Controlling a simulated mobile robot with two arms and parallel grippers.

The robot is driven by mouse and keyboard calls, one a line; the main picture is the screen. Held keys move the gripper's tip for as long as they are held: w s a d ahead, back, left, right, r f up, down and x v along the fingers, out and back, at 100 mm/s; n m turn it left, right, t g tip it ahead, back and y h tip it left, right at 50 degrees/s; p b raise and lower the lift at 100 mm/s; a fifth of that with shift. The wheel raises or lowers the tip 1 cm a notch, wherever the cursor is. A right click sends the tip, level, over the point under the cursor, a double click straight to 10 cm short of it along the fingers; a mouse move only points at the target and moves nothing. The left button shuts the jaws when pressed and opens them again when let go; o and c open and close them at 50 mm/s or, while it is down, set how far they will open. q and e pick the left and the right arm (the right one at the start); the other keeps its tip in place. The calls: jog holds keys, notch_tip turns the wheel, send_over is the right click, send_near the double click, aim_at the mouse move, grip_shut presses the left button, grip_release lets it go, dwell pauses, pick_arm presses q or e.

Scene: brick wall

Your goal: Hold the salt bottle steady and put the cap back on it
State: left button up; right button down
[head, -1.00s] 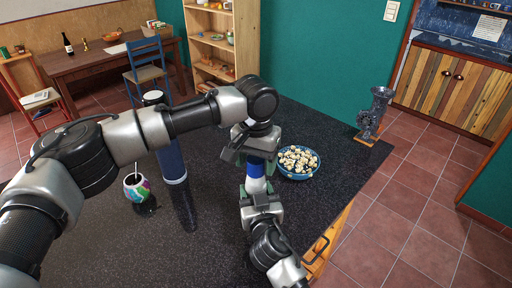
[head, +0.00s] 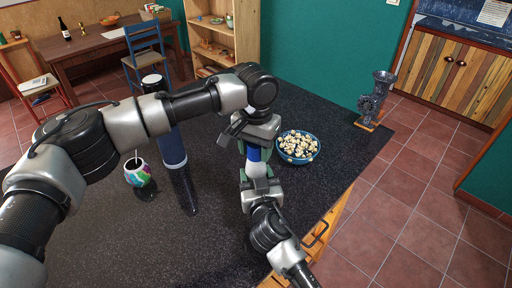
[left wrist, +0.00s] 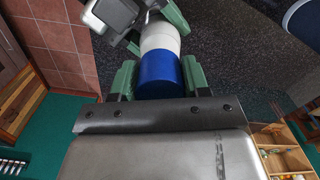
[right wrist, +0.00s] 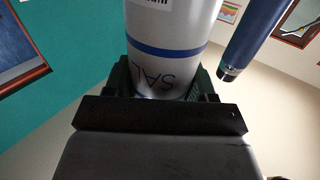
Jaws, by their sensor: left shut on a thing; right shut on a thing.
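The salt bottle (right wrist: 165,75) is white with a blue band and dark lettering in the right wrist view. My right gripper (head: 260,186) is shut on it, and a short white part shows in the head view (head: 256,169). The blue cap (left wrist: 160,74) is between the jaws of my left gripper (left wrist: 160,80), which is shut on it. In the left wrist view the cap meets the white bottle in line with it. The cap also shows in the head view (head: 254,154), above the bottle. Whether it is fully seated is hidden.
A blue bowl of popcorn (head: 298,159) stands just right of the grippers on the black countertop (head: 110,225). A tall blue bottle (head: 171,145) and a colourful cup (head: 138,176) stand left. A metal grinder (head: 374,98) is at the right edge.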

pick_arm(q)
jog(key=m, duration=0.5)
jog(key=shift+m, duration=0.4)
jog(key=m, duration=0.5)
jog(key=o, duration=1.1)
notch_tip(320, 180, up, 12)
